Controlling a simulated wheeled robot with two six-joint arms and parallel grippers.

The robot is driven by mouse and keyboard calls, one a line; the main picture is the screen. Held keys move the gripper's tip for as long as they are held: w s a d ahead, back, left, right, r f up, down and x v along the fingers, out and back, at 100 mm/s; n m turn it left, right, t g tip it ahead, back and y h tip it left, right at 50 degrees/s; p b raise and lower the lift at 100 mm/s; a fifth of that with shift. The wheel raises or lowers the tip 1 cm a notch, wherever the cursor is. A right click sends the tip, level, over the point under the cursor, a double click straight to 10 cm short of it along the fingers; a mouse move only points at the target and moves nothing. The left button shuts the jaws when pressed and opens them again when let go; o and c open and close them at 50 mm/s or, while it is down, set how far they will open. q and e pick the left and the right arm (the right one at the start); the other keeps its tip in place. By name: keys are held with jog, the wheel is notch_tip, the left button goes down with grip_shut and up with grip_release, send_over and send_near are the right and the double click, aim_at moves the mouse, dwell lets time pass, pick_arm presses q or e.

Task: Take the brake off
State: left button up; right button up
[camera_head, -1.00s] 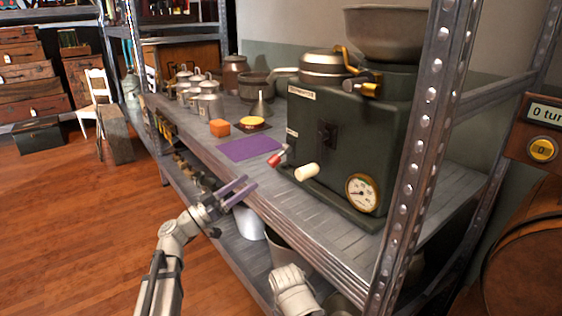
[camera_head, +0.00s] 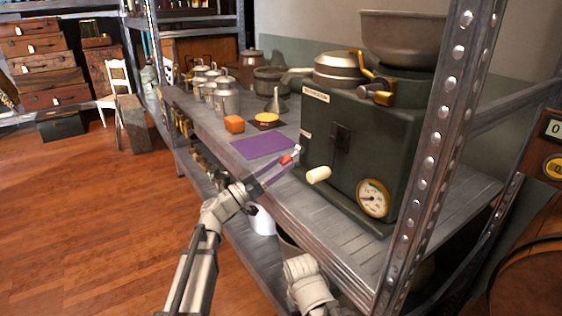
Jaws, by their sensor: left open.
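A dark green machine (camera_head: 395,140) stands on the metal shelf, with a pan on top. A short lever with a red grip (camera_head: 286,159) sticks out from its left front edge, below a small label too small to read. My left gripper (camera_head: 280,172), with purple fingers, is open and reaches up from the lower left to the red grip. Its fingertips overlap the grip in the picture; I cannot tell whether they touch it. My right gripper is not in view; part of my right arm shows at the bottom.
A cream knob (camera_head: 318,175) and a round gauge (camera_head: 372,198) sit on the machine's front. A perforated shelf post (camera_head: 440,140) rises at right.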

pick_arm(q)
jog(key=shift+w+d+r, duration=0.1)
jog(key=shift+w+d, duration=0.05)
jog(key=shift+d, duration=0.05)
grip_shut()
dwell(0.6)
dwell(0.8)
